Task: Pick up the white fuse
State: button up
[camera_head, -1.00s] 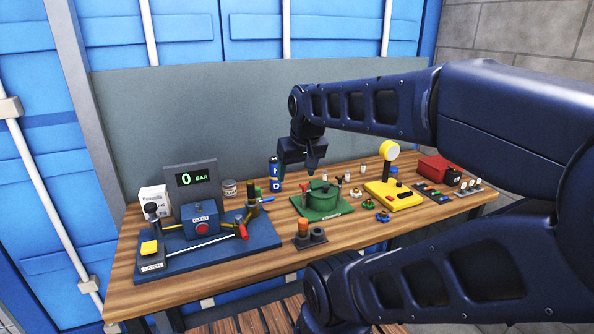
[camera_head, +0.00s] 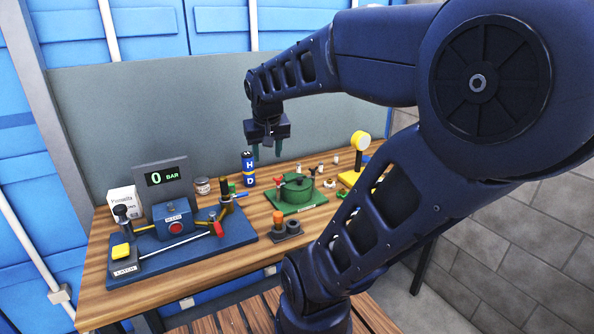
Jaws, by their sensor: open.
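Several small white pieces stand at the back of the bench, right of the green pot; one white piece (camera_head: 320,168) is near the pot and another white piece (camera_head: 336,159) is farther right. They are too small to tell for sure which is the white fuse. My gripper (camera_head: 267,152) is open and empty, pointing down. It appears above the bench, left of these pieces in the picture and apart from them. My arm hides the right part of the bench.
A blue cylinder (camera_head: 248,171) stands just below my gripper in the picture. The green pot (camera_head: 297,190), a dark socket block (camera_head: 287,234) and a blue panel (camera_head: 150,256) with levers fill the bench. A yellow gauge stand (camera_head: 350,179) is partly hidden.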

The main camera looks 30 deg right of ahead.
jog(key=w+d+m+g+h, duration=0.1)
jog(key=w+d+m+h, duration=0.3)
jog(key=w, duration=0.7)
jog(key=m+g+y, duration=0.2)
jog(key=m, duration=0.4)
send_near(299, 164)
jog(key=f, duration=0.1)
jog(key=shift+t, duration=0.3)
jog(key=x, duration=0.6)
jog(key=shift+a, duration=0.1)
jog(key=shift+x, duration=2.6)
grip_shut()
